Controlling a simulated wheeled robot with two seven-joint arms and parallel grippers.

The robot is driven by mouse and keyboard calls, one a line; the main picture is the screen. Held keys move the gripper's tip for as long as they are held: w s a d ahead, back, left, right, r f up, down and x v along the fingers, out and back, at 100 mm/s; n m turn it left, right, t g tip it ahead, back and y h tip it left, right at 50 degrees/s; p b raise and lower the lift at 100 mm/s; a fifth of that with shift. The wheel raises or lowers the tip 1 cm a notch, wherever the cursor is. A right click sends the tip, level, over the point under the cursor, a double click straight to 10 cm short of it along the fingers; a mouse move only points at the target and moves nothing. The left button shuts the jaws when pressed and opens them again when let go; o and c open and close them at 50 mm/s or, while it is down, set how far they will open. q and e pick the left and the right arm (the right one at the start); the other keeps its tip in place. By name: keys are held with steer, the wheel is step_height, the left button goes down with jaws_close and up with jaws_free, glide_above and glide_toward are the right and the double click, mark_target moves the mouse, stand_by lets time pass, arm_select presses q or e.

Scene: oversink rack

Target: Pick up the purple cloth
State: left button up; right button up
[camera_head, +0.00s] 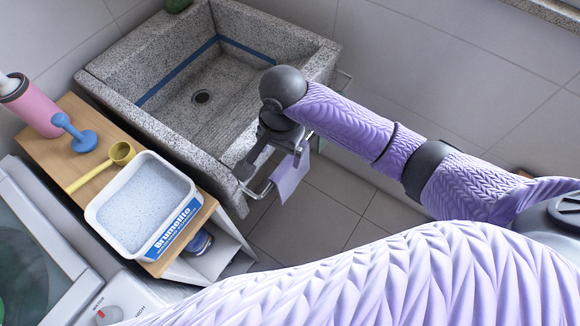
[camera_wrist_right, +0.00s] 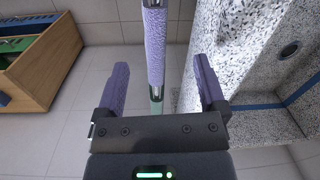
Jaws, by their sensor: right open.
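The purple cloth (camera_head: 290,178) hangs over the metal rail on the front of the stone sink. In the right wrist view the cloth (camera_wrist_right: 155,45) shows as a narrow strip along the rail, seen from above. My right gripper (camera_head: 272,160) is over the rail, right by the cloth, and covers part of it in the head view. In the wrist view its two purple-padded fingers (camera_wrist_right: 161,82) are spread wide, with the cloth's strip lying between them in the picture. I cannot tell whether they touch it. My left gripper is not in view.
The stone sink (camera_head: 135,105) stands close beside the gripper. The metal rail (camera_head: 262,192) runs along its front. Left of it, a wooden-topped cabinet (camera_head: 62,150) holds a white powder box (camera_head: 145,205), yellow scoop (camera_head: 95,170), blue plunger-like item (camera_head: 78,135) and pink bottle (camera_head: 38,108).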

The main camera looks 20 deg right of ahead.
mark_target(287, 162)
steer(key=shift+w+d+r+m, duration=0.35)
steer(key=shift+w+d+m, duration=0.2)
steer(key=shift+m, duration=0.05)
steer(key=shift+w+d+f+h, duration=0.15)
steer(key=shift+f+h, duration=0.05)
steer(key=shift+h, duration=0.1)
steer(key=f+b, duration=0.3)
steer(key=f, duration=0.1)
steer(key=f+b, duration=0.3)
steer(key=f, duration=0.2)
steer(key=shift+s+d+f, duration=0.1)
steer(key=shift+s+f, duration=0.1)
steer(key=shift+f, duration=0.15)
steer(key=shift+r, duration=0.2)
steer(key=shift+c, duration=0.3)
steer(key=c, duration=1)
jaws_close()
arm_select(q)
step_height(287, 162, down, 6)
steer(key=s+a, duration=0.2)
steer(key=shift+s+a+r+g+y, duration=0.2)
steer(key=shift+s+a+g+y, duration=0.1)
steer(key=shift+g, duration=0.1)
